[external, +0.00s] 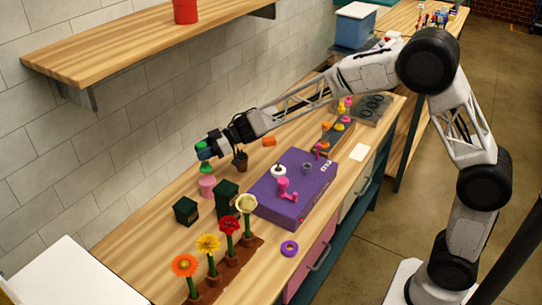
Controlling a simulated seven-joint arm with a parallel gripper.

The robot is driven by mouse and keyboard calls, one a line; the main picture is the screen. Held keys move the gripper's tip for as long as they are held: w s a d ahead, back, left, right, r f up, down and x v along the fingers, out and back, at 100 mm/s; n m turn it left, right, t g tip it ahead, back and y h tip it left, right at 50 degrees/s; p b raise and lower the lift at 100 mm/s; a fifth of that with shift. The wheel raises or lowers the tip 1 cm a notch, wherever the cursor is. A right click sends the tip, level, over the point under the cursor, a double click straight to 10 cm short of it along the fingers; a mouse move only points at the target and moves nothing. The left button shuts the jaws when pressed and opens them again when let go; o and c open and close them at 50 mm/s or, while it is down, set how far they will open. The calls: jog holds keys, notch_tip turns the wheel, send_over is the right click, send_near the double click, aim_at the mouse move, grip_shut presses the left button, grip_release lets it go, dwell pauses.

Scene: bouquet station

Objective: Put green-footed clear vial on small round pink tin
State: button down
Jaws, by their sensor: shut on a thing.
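My gripper (206,151) is at the left end of my outstretched arm, near the tiled wall. It is shut on the green-footed clear vial (204,169); the green foot shows below the fingers, and the clear body is mostly hidden by them. The small round pink tin (207,187) stands on the wooden bench directly below the vial in the picture. The foot appears just above the tin's top; I cannot tell whether they touch.
Dark green boxes (186,211) stand in front of the tin. A small potted plant (240,160) is to its right. A purple board (300,183) with pegs lies farther right. Potted flowers (208,243) line the near bench, and a wooden shelf (150,45) hangs above.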

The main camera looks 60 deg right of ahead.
aim_at(204, 162)
jog(key=shift+f, duration=0.5)
jog(key=shift+f, duration=0.1)
jog(key=shift+f, duration=1.8)
jog(key=c, duration=0.8)
grip_release()
jog(key=shift+f, duration=0.15)
jog(key=shift+s+d+r, duration=0.35)
jog(key=shift+d+r, duration=0.05)
jog(key=shift+d, duration=0.1)
jog(key=v, duration=1)
jog(key=shift+s+d, duration=0.2)
jog(key=shift+d, duration=0.1)
